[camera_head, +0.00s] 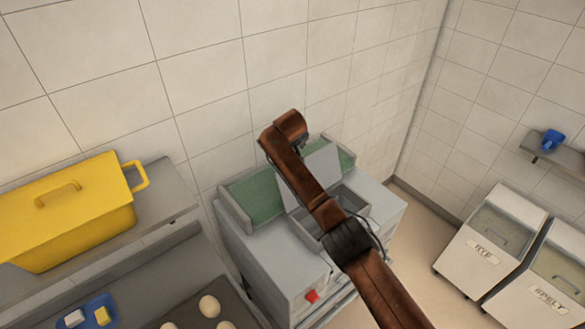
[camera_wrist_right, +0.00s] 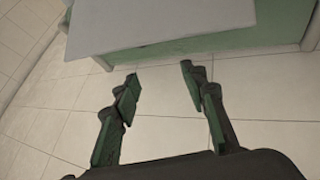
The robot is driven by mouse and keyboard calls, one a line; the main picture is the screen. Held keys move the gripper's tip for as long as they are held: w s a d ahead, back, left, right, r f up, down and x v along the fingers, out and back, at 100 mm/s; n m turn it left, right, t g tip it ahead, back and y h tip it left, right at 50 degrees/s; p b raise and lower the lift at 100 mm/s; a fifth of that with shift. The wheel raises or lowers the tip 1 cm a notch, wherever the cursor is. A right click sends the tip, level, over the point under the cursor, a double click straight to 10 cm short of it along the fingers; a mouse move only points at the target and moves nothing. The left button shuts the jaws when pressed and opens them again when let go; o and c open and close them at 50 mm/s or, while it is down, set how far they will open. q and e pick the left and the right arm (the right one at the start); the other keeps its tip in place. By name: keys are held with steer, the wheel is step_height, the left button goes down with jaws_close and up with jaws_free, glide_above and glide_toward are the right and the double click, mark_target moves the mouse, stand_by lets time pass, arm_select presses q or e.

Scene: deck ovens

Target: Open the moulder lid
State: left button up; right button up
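The moulder (camera_head: 265,252) is a grey machine with a green belt (camera_head: 256,198) on top and a red switch (camera_head: 311,296) on its front. A pale grey panel (camera_head: 324,163), which looks like its lid, stands tilted at the back of a grey recess, partly behind my right arm. The wrist view shows a pale panel (camera_wrist_right: 150,22) above a green strip. My right gripper (camera_wrist_right: 160,78) is open there, with nothing between its fingers, below the panel and apart from it. In the head view its fingers are mostly hidden by the arm. My left gripper is not in view.
A yellow lidded bin (camera_head: 70,215) stands on a grey shelf at left. Below are a blue tray (camera_head: 88,312) and pale dough balls (camera_head: 209,306). Bins marked rye (camera_head: 490,245) and spelt (camera_head: 545,285) stand at right. The tiled wall is close behind the moulder.

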steer(key=s, duration=0.9)
steer(key=shift+s+a, duration=0.15)
steer(key=shift+s, duration=0.25)
